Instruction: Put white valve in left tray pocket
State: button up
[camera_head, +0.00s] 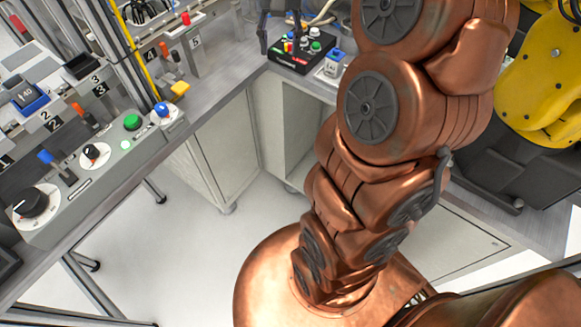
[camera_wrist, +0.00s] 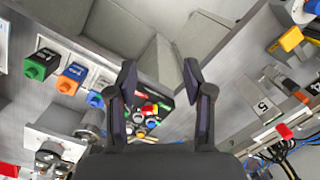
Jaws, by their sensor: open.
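I cannot make out a white valve or a tray with pockets in either view. My gripper (camera_head: 281,44) is at the top of the head view, its dark fingers apart over the back bench. In the wrist view my gripper (camera_wrist: 160,76) is open, with nothing between its fingertips. A black box (camera_head: 290,62) with red, yellow, green and white round tops is just below the fingers in the head view. This box (camera_wrist: 163,104) also shows between the fingers in the wrist view, partly covered by them.
A white box with a blue button (camera_head: 335,56) stands right of the black box. A control panel (camera_head: 100,160) fills the left bench. A yellow arm (camera_head: 543,75) is at right. Floor between benches is clear.

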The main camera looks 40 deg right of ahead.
jog(key=s+a+f+n, duration=0.3)
jog(key=s+a+n, duration=0.1)
jog(key=s+a, duration=0.55)
jog(key=s+a+f+n, duration=0.1)
jog(key=s+a+f, duration=0.1)
jog(key=s, duration=0.4)
jog(key=s+a+f+n+g+h, duration=0.1)
jog(key=s+a+f+n, duration=0.1)
jog(key=s+f, duration=0.3)
jog(key=shift+s+a+f, duration=0.15)
jog(key=shift+s+a, duration=0.3)
jog(key=shift+s, duration=0.55)
